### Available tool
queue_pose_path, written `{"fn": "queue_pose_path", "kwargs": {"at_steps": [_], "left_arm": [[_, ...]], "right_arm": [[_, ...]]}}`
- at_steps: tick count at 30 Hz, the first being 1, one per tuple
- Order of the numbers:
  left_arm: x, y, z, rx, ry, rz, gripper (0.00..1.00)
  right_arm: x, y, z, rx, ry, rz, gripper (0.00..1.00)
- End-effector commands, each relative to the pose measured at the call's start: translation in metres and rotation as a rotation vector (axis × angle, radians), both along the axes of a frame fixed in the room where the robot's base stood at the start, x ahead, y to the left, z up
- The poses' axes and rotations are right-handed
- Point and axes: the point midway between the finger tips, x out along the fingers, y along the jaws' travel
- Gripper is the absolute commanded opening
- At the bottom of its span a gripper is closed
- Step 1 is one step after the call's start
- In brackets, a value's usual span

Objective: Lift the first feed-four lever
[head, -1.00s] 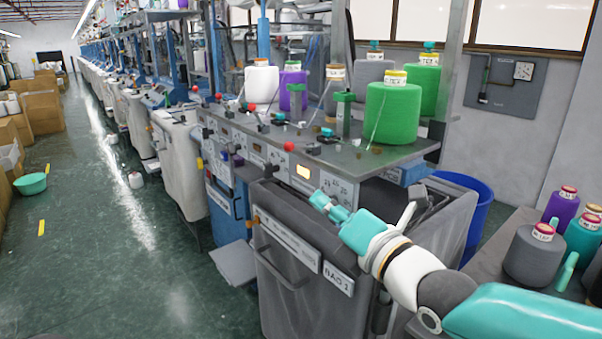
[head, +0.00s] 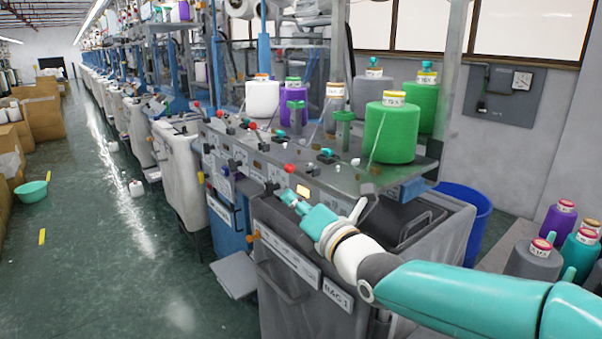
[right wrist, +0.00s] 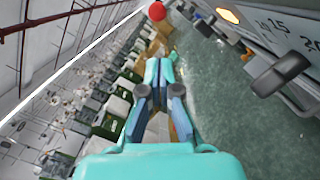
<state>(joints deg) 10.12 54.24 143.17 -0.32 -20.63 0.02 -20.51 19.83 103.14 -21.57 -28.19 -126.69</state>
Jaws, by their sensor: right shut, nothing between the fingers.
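My right gripper (head: 289,196) is in front of the nearest knitting machine's front panel, beside its lit display (head: 303,191). In the right wrist view its fingers (right wrist: 160,68) are shut together and hold nothing. A red ball knob (head: 289,168) on the machine's front edge is just above the fingertips in the head view. It also shows beyond the fingertips in the right wrist view (right wrist: 157,11). Several small levers, one with a teal part (head: 327,152), stand along the machine top. I cannot tell which is the first feed-four lever. My left gripper is not in view.
Yarn cones, including a large green one (head: 390,132), stand on the machine top. A grey bag bin (head: 300,290) is below the panel. A blue bin (head: 463,215) and a table of cones (head: 525,262) are at right. The aisle (head: 130,260) at left is open.

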Motion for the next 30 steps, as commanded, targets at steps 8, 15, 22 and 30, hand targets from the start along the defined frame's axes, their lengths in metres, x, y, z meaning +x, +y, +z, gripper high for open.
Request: {"fn": "queue_pose_path", "kwargs": {"at_steps": [8, 15, 22, 30], "left_arm": [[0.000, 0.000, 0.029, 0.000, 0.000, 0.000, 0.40], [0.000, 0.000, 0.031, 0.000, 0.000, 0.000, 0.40], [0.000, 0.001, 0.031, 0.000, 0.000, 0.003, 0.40], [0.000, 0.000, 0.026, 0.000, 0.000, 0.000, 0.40]], "right_arm": [[0.035, 0.000, 0.019, 0.001, 0.001, -0.001, 0.00], [0.042, -0.002, 0.020, 0.001, 0.001, -0.001, 0.00], [0.042, -0.017, 0.020, 0.000, 0.000, -0.006, 0.00], [0.041, -0.014, 0.021, 0.028, 0.019, -0.018, 0.00]]}}
